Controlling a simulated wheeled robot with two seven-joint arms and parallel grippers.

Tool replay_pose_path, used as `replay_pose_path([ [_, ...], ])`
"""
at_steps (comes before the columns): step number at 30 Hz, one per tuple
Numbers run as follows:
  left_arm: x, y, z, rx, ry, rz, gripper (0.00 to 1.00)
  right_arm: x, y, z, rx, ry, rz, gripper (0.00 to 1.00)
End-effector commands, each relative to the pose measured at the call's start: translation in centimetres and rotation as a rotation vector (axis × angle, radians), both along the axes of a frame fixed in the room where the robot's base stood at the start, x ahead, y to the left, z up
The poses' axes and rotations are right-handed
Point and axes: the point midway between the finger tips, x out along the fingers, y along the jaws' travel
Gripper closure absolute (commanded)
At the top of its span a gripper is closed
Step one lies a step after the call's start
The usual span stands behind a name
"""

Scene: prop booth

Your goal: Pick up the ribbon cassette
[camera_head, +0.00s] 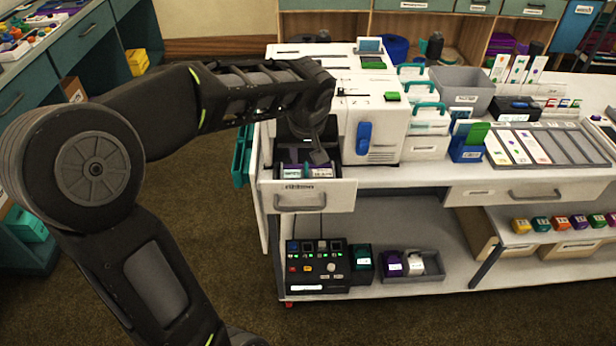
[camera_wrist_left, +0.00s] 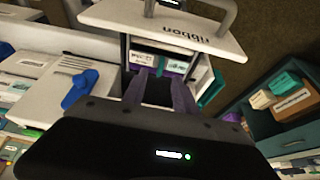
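A drawer labelled ribbon (camera_head: 338,193) stands open at the left end of the white counter. In it lie two ribbon cassettes, a left one (camera_head: 291,171) and a right one (camera_head: 321,171), dark with white labels. The wrist view shows the drawer front (camera_wrist_left: 165,21) and the cassettes (camera_wrist_left: 144,59) (camera_wrist_left: 177,66) behind it, side by side. My left gripper (camera_head: 317,153) points down over the open drawer. In the wrist view its fingers (camera_wrist_left: 160,88) are apart with a dark gap between them and no cassette visibly held. Contact cannot be told. My right gripper is not in view.
A white machine with a blue lever (camera_head: 363,138) stands close right of the drawer. White boxes with teal handles (camera_head: 428,117) and a grey bin (camera_head: 462,90) stand further right. A black control box (camera_head: 318,268) sits on the lower shelf.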

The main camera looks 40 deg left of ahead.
Motion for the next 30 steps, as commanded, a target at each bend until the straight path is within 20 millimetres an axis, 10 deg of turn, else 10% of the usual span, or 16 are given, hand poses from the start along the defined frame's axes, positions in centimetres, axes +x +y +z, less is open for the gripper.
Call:
replay_pose_path([
  [15, 1.5, 1.2, -4.5, -0.001, 0.003, 0.000, 0.66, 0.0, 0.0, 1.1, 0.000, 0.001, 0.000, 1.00],
  [30, 1.6, 1.3, -4.7, 0.000, 0.000, 0.001, 0.66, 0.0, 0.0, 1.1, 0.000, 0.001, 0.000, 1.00],
])
